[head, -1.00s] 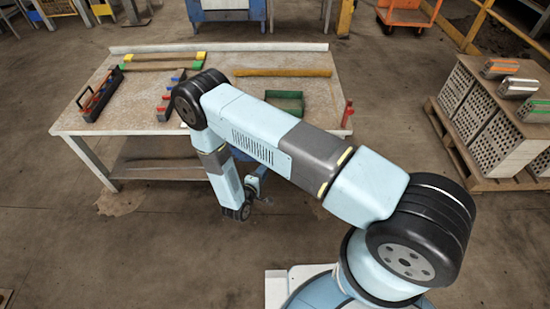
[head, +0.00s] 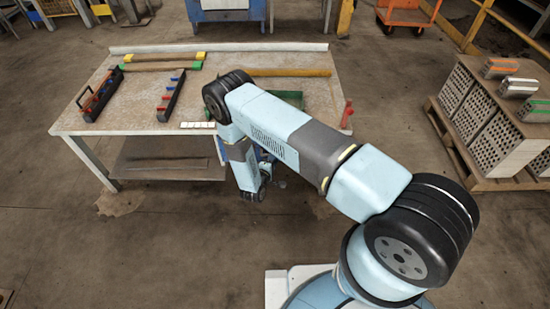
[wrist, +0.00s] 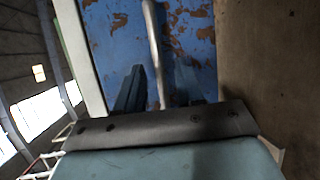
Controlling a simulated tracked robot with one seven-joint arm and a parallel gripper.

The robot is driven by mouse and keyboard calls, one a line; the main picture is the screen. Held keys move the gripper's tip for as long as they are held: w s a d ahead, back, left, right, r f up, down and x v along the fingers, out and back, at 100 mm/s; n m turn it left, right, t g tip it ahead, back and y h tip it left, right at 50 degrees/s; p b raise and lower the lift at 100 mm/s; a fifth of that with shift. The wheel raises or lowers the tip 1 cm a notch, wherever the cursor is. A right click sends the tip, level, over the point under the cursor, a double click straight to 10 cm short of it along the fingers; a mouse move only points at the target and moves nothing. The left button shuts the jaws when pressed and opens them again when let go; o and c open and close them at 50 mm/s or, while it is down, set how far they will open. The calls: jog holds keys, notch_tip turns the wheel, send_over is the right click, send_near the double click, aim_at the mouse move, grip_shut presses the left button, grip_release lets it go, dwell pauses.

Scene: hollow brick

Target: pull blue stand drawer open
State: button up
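The blue drawer front (wrist: 195,35), with rusty worn paint, fills the upper middle of the wrist view. A grey metal bar handle (wrist: 153,45) runs lengthwise in front of it. My gripper (wrist: 158,88) is open, with a dark finger on each side of the handle's lower end; a gap shows beside the left finger, and contact on the right is unclear. In the head view a sliver of the blue stand (head: 262,155) shows under the table edge beside my arm. My arm hides most of the stand and my fingertips there.
The worktable (head: 130,80) holds dark racks (head: 102,93), a yellow bar (head: 290,72) and a green tray (head: 290,97). Pallets of hollow bricks (head: 485,125) stand at the right. The floor in front of the table is clear.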

jog(key=shift+x, duration=0.95)
jog(key=shift+c, duration=0.5)
grip_shut()
jog(key=shift+s+f, duration=0.1)
